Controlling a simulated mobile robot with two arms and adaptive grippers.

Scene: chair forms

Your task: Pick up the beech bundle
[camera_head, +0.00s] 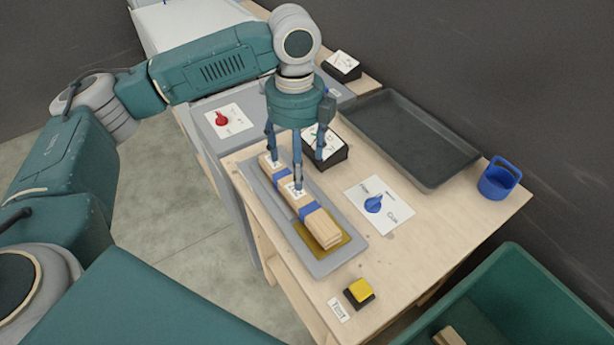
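The beech bundle (322,228) is a row of pale wooden strips with blue bands and white labels. It lies lengthwise in a shallow grey tray (331,262) on the wooden bench, its near end over a yellowish patch. My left gripper (297,168) comes down from above over the far half of the bundle. Its blue-grey fingers are spread apart, and one finger hides part of the bundle. I cannot tell whether the fingertips touch the wood. My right gripper is not in view.
On the bench (440,235) are a blue knob (374,204) on a white card, a black-based box (328,148), a dark empty tray (415,135), a blue handled holder (498,180) and a yellow button (361,290). A green crate (520,290) holding wood stands at lower right.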

